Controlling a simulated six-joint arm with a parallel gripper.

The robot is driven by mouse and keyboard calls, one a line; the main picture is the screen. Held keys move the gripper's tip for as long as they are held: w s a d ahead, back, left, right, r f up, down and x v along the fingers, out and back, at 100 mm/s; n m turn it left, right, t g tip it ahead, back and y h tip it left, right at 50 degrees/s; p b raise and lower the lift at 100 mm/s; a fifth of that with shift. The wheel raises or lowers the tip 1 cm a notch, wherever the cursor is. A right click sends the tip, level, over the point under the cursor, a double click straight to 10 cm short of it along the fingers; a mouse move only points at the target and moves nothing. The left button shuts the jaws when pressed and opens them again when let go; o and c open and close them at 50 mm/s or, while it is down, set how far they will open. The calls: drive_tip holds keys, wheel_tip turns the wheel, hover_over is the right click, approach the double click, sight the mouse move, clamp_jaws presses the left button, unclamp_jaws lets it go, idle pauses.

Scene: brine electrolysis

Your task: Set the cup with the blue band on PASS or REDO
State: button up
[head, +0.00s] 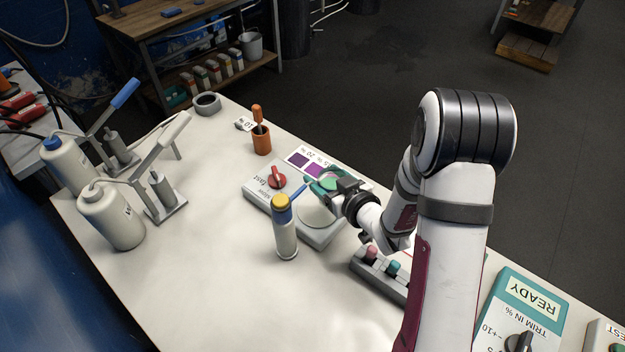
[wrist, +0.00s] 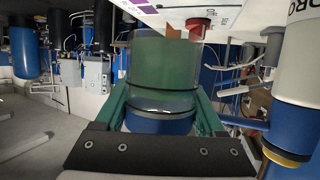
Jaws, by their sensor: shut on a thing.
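My gripper (head: 330,187) is shut on a cup (wrist: 165,75) that looks clear with green contents and has a blue band (wrist: 165,125) at the near end in the wrist view. The two green fingers (wrist: 160,108) press on its sides. In the head view the cup is mostly hidden by the gripper, which is by the far side of a round pale plate (head: 317,214). Whether the cup touches anything cannot be told. No PASS or REDO marking can be read.
A white bottle with blue and yellow top (head: 285,235) stands close left of the gripper. A red knob (head: 277,178) sits on the plate's unit. An orange holder (head: 261,140), a button box (head: 378,270) and a READY box (head: 525,310) stand around. The left front table is clear.

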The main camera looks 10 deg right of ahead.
drive_tip(key=s+d+r+m+g+h, duration=0.1)
drive_tip(key=s+d+r+m+h, duration=0.2)
drive_tip(key=d+m+h, duration=0.8)
drive_tip(key=s+d+r+m+g+h, duration=0.2)
drive_tip(key=s+d+r+h, duration=0.15)
drive_tip(key=d, duration=1.55)
drive_tip(key=s+d+f+m+g+h, duration=0.35)
drive_tip(key=s+d+m+g, duration=0.3)
drive_tip(key=s, duration=0.35)
drive_tip(key=s+a+f+m+g, duration=0.25)
drive_tip(key=s+m+g, duration=0.55)
drive_tip(key=s, duration=0.5)
drive_tip(key=shift+n+g, duration=0.35)
drive_tip(key=w+f, duration=0.2)
drive_tip(key=w, duration=0.1)
drive_tip(key=w+a+f, duration=0.1)
drive_tip(key=w+f, duration=0.1)
drive_tip(key=w, duration=0.2)
drive_tip(key=w+f, duration=0.2)
drive_tip(key=w, duration=0.2)
drive_tip(key=shift+a+f, duration=0.35)
drive_tip(key=shift+w+f, duration=0.15)
drive_tip(key=shift+f, duration=2)
